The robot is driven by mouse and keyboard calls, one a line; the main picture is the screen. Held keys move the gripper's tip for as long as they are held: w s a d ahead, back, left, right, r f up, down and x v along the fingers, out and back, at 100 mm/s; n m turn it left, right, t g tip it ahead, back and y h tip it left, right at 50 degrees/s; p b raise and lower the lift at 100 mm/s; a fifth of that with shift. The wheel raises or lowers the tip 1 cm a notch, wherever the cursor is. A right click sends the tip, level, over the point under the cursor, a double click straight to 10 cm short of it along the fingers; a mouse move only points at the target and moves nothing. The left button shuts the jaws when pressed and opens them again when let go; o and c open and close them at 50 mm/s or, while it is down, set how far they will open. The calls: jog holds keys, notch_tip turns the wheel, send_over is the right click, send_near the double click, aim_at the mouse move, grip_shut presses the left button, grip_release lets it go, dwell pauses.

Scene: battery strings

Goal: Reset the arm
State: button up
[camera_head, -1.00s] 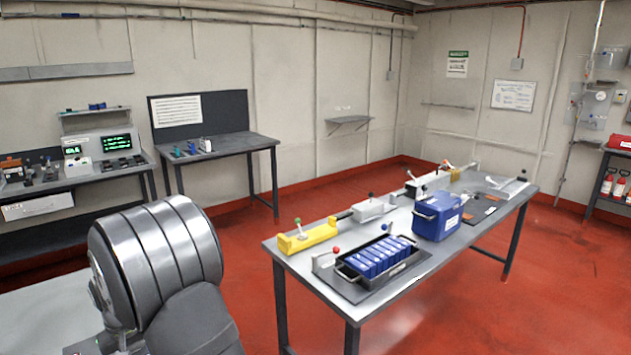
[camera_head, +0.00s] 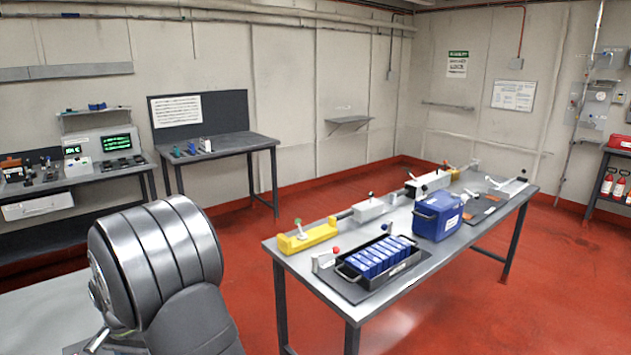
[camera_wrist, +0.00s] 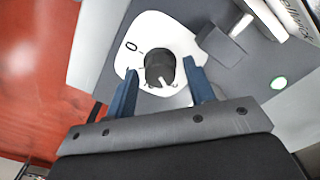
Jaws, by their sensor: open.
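My arm (camera_head: 160,265) shows at the lower left of the head view as grey ribbed links. The gripper itself is not clear in the head view.
The long table (camera_head: 400,300) holds a black tray of blue batteries (camera_head: 378,260), a blue box (camera_head: 438,217) and a yellow fixture (camera_head: 308,236). A side table (camera_head: 240,147) and a bench with screens (camera_head: 117,143) stand along the left. Red floor lies between.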

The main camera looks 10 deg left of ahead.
jog(key=shift+m, duration=2)
jog(key=shift+o, duration=0.2)
jog(key=o, duration=1.1)
jog(key=shift+w+r+n+t+y, duration=0.5)
jog(key=shift+w+n+t+y, duration=0.1)
jog(key=shift+n+y, duration=0.35)
jog(key=shift+w+d+r+n+t+y, duration=0.1)
jog(key=shift+w+r+n+t+y, duration=0.15)
jog(key=shift+n+y, duration=0.25)
jog(key=shift+w+r+n+t+y, duration=0.1)
jog(key=shift+w+n+t+y, duration=0.1)
jog(key=shift+n+t+y, duration=0.2)
jog(key=d+r+n+t+y, duration=0.1)
jog(key=w+r+n+t+y, duration=0.1)
jog(key=n, duration=0.1)
jog(key=w+d+r+n+t+y, duration=0.1)
jog(key=shift+d+n+t, duration=0.25)
jog(key=shift+d+n, duration=0.1)
jog(key=d+r+n+t+y, duration=0.3)
jog(key=d+r+n+t, duration=0.1)
jog(key=r, duration=0.1)
jog(key=shift+g, duration=0.3)
jog(key=x, duration=1)
jog(key=shift+w+d+f, duration=0.1)
jog(key=shift+d+f, duration=0.1)
jog(key=shift+f, duration=0.05)
